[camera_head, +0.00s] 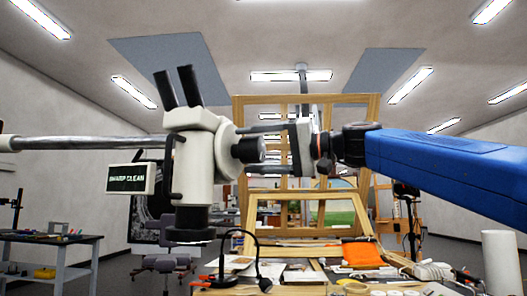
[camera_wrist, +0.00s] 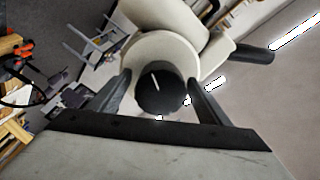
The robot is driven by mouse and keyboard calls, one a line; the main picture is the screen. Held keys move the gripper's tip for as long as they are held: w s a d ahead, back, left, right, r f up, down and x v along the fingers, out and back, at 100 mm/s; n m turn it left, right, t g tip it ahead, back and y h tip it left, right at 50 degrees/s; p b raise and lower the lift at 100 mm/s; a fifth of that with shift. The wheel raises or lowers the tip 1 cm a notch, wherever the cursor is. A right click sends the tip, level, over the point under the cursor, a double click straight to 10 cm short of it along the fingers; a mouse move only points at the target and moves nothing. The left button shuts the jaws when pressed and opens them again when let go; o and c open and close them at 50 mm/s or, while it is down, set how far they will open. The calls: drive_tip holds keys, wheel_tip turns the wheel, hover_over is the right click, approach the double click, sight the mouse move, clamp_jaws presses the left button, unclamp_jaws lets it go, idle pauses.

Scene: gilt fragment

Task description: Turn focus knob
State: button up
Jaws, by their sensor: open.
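A white stereo microscope (camera_head: 196,150) with two black eyepieces hangs on a grey horizontal arm at the left of the head view. Its black focus knob (camera_head: 249,149) sticks out to the right, toward my gripper (camera_head: 272,147). In the wrist view the round black knob (camera_wrist: 160,90) carries a white line mark and sits on a pale round housing (camera_wrist: 140,52). My gripper (camera_wrist: 160,100) is open, with one finger on each side of the knob. Gaps show between the fingers and the knob in the wrist view. A small sign on the microscope (camera_head: 130,179) reads "SHARP CLEAN".
A cluttered workbench (camera_head: 300,288) lies below, with a black lamp (camera_head: 240,262), an orange cloth (camera_head: 362,254) and a white roll (camera_head: 502,263). Wooden frames (camera_head: 243,110) stand behind my arm. A side table (camera_head: 55,238) is at the left.

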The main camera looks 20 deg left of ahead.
drive_tip(key=d, duration=1.7)
drive_tip(key=shift+s+d, duration=0.15)
drive_tip(key=shift+s, duration=0.05)
idle(1.6)
